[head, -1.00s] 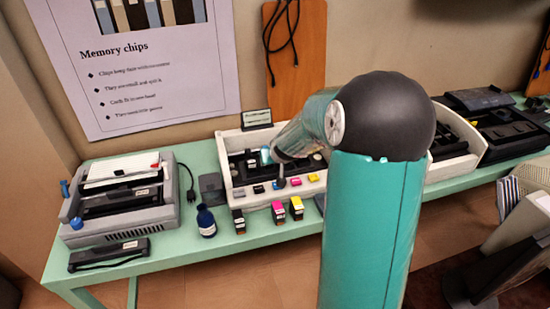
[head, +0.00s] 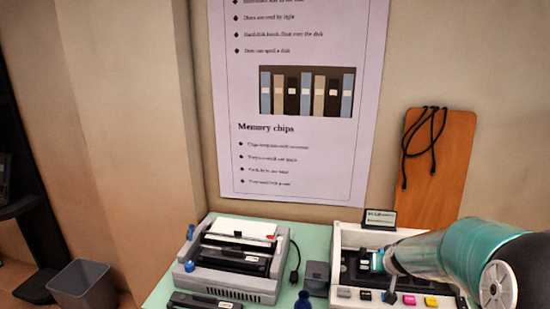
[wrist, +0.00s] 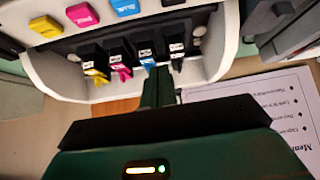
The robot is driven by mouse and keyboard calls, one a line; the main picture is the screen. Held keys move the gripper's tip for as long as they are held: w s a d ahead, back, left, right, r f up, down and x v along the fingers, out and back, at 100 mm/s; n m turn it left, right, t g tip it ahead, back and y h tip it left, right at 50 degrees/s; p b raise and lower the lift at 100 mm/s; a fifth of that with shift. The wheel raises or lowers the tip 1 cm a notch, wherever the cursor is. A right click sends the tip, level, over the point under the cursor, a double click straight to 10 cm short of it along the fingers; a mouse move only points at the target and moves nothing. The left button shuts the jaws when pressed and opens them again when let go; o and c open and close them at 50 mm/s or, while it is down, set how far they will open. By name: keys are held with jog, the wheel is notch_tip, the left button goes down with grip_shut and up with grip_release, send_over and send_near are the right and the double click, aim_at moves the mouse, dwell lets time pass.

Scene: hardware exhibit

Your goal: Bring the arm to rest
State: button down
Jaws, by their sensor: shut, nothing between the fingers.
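My gripper (wrist: 158,88) shows in the wrist view as a dark green body with narrow fingers together, nothing between them. The fingers point towards the inside of a white printer (wrist: 55,78), over or near a row of ink cartridges (wrist: 120,55) with yellow, magenta, cyan and black marks. Contact cannot be told. In the head view my teal arm reaches from the right edge over the same printer (head: 337,238), its lower end near the open middle. The fingertips are not clear there.
A grey printer (head: 222,284) stands left of the white one, with a small dark box (head: 316,277) between them on the green table (head: 318,240). A small sign (head: 379,218) stands behind the white printer. A poster (head: 300,180) and orange board (head: 437,165) are behind the table.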

jog(key=s+a+r+n+y, duration=0.1)
jog(key=s+a+r+n, duration=0.1)
jog(key=s+a+r, duration=0.9)
jog(key=s+a+r+g, duration=0.1)
jog(key=s+a, duration=0.2)
jog(key=s, duration=0.5)
jog(key=s+a+r+g, duration=0.1)
jog(key=s+a, duration=0.3)
jog(key=s, duration=0.5)
jog(key=shift+r+y, duration=0.25)
jog(key=shift+y, duration=0.15)
